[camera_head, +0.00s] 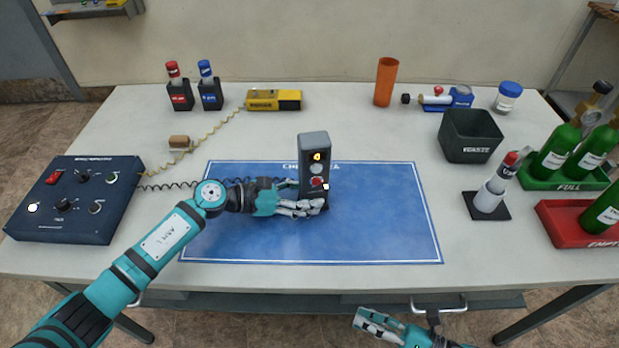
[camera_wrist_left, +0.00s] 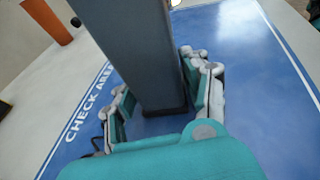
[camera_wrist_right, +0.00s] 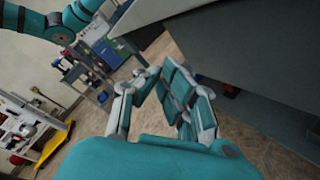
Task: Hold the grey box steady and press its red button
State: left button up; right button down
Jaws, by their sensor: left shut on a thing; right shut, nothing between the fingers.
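The grey box (camera_head: 314,158) stands upright on the blue check-area mat (camera_head: 340,240). Its front shows a lit yellow display, a pale round part and the red button (camera_head: 316,182). My left gripper (camera_head: 306,206) is shut around the lower part of the box. In the left wrist view the fingers (camera_wrist_left: 160,100) sit on both sides of the box (camera_wrist_left: 145,50), close to the mat; the button is hidden there. My right gripper (camera_head: 372,322) is shut and empty, low in front of the table's front edge. In the right wrist view its fingers (camera_wrist_right: 160,85) have nothing between them.
A dark blue control unit (camera_head: 75,200) with coiled leads is at the left. A yellow meter (camera_head: 273,99), an orange cup (camera_head: 386,82) and a black bin (camera_head: 469,135) stand behind. Green bottles in trays (camera_head: 560,180) are at the right. The mat's right half is clear.

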aim_at(317, 182)
pick_arm(q)
jog(key=shift+f, duration=0.15)
pick_arm(e)
jog(key=a+r, duration=0.2)
jog(key=r, duration=0.1)
jog(key=w+a+r+n+y, duration=0.1)
jog(key=a+r, duration=0.2)
jog(key=r, duration=0.1)
jog(key=w+a+r+t+y, duration=0.1)
jog(key=a+r, duration=0.2)
jog(key=shift+w+r, duration=0.15)
jog(key=shift+r, duration=0.05)
jog(key=w+a+r+m+t+h, duration=0.1)
jog(key=w+r+m+t, duration=0.1)
jog(key=w, duration=0.5)
jog(key=w+a+r+m+t+h, duration=0.1)
jog(key=w+r+m+t, duration=0.2)
jog(key=w, duration=0.5)
jog(key=shift+r+m+t, duration=0.3)
jog(key=shift+r+m, duration=0.2)
jog(key=shift+r, duration=0.6)
jog(key=shift+w+a, duration=0.1)
jog(key=shift+w, duration=0.05)
jog(key=shift+w+a, duration=0.1)
jog(key=shift+w, duration=0.25)
